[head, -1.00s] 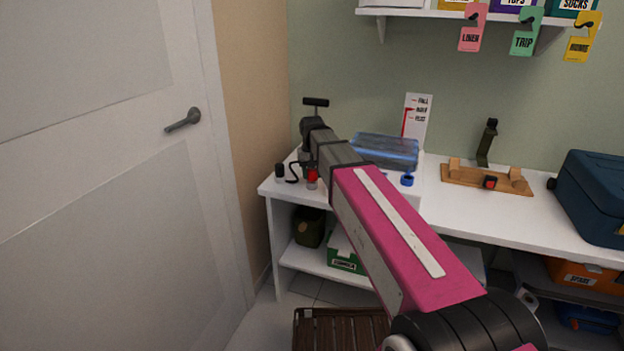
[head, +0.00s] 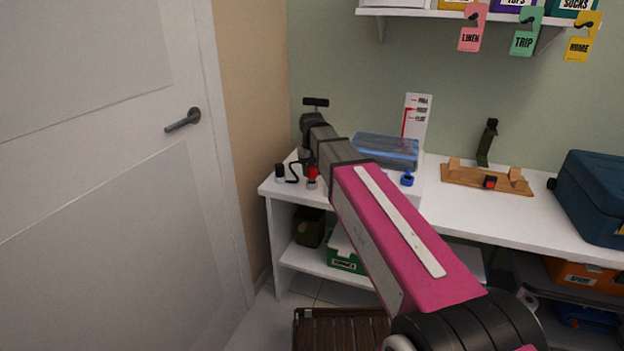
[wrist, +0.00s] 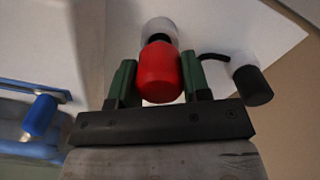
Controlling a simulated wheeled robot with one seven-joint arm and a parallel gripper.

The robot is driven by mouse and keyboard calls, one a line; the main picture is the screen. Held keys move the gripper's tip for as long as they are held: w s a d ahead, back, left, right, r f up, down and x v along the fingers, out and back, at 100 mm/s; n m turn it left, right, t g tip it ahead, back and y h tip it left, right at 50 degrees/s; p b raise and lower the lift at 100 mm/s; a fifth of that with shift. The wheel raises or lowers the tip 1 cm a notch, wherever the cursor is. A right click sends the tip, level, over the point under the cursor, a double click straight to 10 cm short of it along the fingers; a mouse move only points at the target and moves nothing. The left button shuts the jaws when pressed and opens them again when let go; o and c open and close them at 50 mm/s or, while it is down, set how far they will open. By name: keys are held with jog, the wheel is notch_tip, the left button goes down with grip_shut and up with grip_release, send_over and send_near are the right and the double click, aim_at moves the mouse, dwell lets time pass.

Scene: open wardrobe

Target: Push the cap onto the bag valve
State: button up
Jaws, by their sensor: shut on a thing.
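My gripper (wrist: 160,82) is shut on a red rounded piece (wrist: 158,72), which sits between its two green fingers. A black neck and a pale round part show just beyond that piece in the wrist view; I cannot tell whether they are joined to it. The red piece also shows in the head view (head: 312,171), left of the clear blue-tinted bag (head: 388,151). A small blue fitting (head: 407,179) stands at the bag's front; I cannot tell whether it is the valve or the cap. A blue cylinder (wrist: 40,116) by the bag's edge shows in the wrist view.
A black-and-white cylinder (head: 280,171) with a black hose stands left of my gripper. A black T-handle (head: 316,102) rises behind. A white chart (head: 417,118) stands behind the bag. A wooden stand (head: 487,180) and dark blue case (head: 597,195) are to the right.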

jog(key=shift+r, duration=0.1)
jog(key=shift+r, duration=1.9)
jog(key=shift+s, duration=0.1)
dwell(0.6)
